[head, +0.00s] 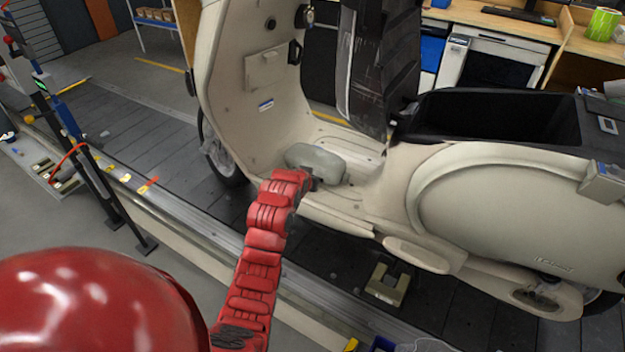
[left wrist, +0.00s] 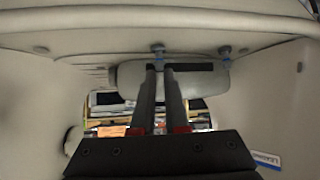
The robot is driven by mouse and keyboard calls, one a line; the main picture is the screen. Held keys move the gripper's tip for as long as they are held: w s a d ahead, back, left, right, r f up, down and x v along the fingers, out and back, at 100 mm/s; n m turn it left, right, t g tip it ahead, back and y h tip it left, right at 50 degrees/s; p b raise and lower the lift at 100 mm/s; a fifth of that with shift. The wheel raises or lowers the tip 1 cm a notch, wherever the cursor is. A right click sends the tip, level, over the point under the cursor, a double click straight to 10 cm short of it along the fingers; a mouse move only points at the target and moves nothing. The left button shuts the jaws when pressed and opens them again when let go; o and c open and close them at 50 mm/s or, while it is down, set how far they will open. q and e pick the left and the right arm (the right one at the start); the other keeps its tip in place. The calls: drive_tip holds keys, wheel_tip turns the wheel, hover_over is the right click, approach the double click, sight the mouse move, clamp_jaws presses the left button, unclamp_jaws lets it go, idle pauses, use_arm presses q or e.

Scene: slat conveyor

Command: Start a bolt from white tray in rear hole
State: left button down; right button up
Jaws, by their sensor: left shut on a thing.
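A rounded grey-green part (head: 317,162) sits low on the cream scooter's footwell, against the inner floor. It also shows in the left wrist view (left wrist: 130,77), with a black strip along its edge. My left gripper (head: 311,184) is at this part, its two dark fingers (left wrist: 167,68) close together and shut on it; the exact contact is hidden. Two small blue-grey bolt-like pieces (left wrist: 158,52) (left wrist: 225,53) stand between the part and the cream panel. Which hole is the rear one I cannot tell. A whitish tray-like edge (head: 425,346) shows at the bottom. My right gripper is out of view.
The cream scooter (head: 480,205) stands on the dark slat conveyor (head: 125,125). A beige block (head: 388,284) lies on the slats below it. A blue bin edge (head: 382,344) is at the bottom. Black posts (head: 95,165) stand at left. A black-wrapped seat (head: 380,65) rises above the footwell.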

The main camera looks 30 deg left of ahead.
use_arm(q)
drive_tip(key=shift+a+f+m+h+b, duration=0.1)
drive_tip(key=shift+a+m+h+b, duration=0.05)
drive_tip(key=shift+m+h+b, duration=0.25)
drive_tip(key=shift+f+m+h+b, duration=0.1)
drive_tip(key=shift+m+h+b, duration=0.55)
drive_tip(key=shift+b, duration=0.3)
drive_tip(key=shift+a+r+m+h+b, duration=0.1)
drive_tip(key=shift+r+m+h+b, duration=0.15)
drive_tip(key=shift+m+b, duration=0.3)
drive_tip(key=shift+f, duration=0.1)
drive_tip(key=shift+f+b, duration=0.1)
drive_tip(key=shift+b, duration=0.45)
drive_tip(key=shift+a+m+h+b, duration=0.15)
drive_tip(key=shift+m+h+b, duration=0.75)
drive_tip(key=shift+b, duration=0.75)
drive_tip(key=shift+m+h+b, duration=0.4)
drive_tip(key=shift+m+b, duration=0.1)
drive_tip(key=shift+b, duration=0.55)
